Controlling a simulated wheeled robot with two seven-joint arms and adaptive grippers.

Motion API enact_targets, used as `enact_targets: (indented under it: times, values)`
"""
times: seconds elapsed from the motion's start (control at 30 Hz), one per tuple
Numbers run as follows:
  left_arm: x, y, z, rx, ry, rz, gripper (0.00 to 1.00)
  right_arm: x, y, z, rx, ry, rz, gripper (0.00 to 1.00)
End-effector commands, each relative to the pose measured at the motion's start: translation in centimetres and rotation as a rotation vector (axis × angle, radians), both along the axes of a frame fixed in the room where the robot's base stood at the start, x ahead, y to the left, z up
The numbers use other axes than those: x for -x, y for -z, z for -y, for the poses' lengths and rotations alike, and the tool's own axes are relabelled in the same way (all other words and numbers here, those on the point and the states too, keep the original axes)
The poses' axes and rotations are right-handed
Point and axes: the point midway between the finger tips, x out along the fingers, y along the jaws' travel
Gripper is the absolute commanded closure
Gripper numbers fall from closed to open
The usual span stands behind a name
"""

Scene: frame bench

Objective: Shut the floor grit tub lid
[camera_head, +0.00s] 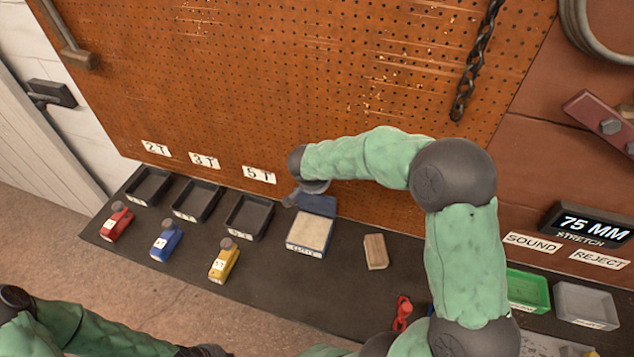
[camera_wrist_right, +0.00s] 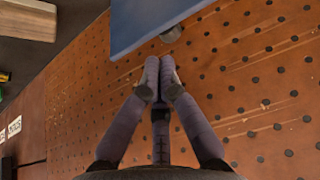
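The grit tub (camera_head: 309,233) stands on the dark bench, filled with pale grit and with a label on its front. Its blue lid (camera_head: 318,205) is open, tilted up at the back of the tub near the pegboard. My right gripper (camera_head: 292,198) is at the lid's upper left edge. In the right wrist view the blue lid (camera_wrist_right: 150,22) is just beyond my right fingertips (camera_wrist_right: 159,77), which are together with nothing visible between them. Whether they touch the lid is unclear. My left gripper (camera_head: 207,350) is at the bottom edge, its fingers not clearly visible.
Black trays (camera_head: 247,217) and red, blue and yellow (camera_head: 224,261) labelled blocks lie left of the tub. A wooden block (camera_head: 376,251) lies to its right, then a red tool (camera_head: 402,314) and green (camera_head: 527,291) and grey bins (camera_head: 586,306). The pegboard (camera_head: 270,80) rises behind.

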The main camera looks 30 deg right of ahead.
Motion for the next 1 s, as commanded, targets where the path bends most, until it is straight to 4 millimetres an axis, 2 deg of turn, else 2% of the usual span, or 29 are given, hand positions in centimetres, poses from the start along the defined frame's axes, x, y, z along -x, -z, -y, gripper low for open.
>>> enact_targets:
  times: [0.1,0.3,0.77,1.0]
  values:
    - [0.0,0.3,0.0,0.0,0.0,0.0,1.0,-0.5,1.5,0.6,0.0,0.0,-0.001,1.0]
    - [0.0,0.4,0.0,0.0,0.0,0.0,1.0,-0.9,2.6,1.2,0.001,0.0,-0.001,1.0]
    - [0.0,0.5,0.0,0.0,0.0,0.0,1.0,-1.1,2.8,1.2,0.002,0.0,0.003,1.0]
    - [0.0,2.1,0.0,0.0,0.0,0.0,1.0,-1.7,3.1,1.0,0.026,-0.003,0.025,1.0]
